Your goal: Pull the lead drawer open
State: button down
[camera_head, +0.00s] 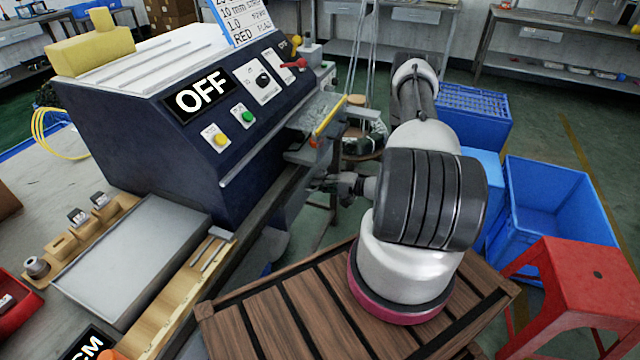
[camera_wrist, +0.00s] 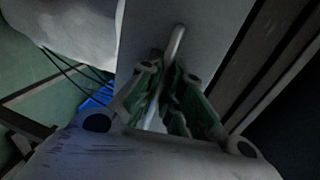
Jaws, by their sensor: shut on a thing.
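The lead drawer's grey front (camera_wrist: 212,30) fills the top middle of the wrist view. Its pale bar handle (camera_wrist: 178,38) runs down between the green-padded fingers of my gripper (camera_wrist: 167,82). My gripper is shut on this handle, with the handle's curved upper end showing beyond the fingers. In the head view my gripper (camera_head: 334,184) reaches in low beside the workbench, below the machine's front edge. The drawer and handle are hard to make out there, and how far the drawer stands out cannot be told.
A dark blue machine (camera_head: 215,120) marked OFF stands on the bench, with a small shelf (camera_head: 318,125) jutting above my gripper. A slatted wooden table (camera_head: 290,315), blue crates (camera_head: 545,205) and a red stool (camera_head: 580,285) stand near my arm.

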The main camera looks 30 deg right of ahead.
jog(key=shift+s, duration=0.1)
jog(key=f+v, duration=0.3)
jog(key=v, duration=1)
jog(key=s+f+v, duration=0.1)
jog(key=f+v, duration=0.1)
jog(key=v, duration=1.2)
jog(key=shift+d+f, duration=0.4)
jog(key=shift+d, duration=0.05)
jog(key=shift+s, duration=0.1)
jog(key=c, duration=1.8)
grip_release()
jog(key=shift+c, duration=0.2)
jog(key=v, duration=1.2)
jog(key=shift+f, duration=0.1)
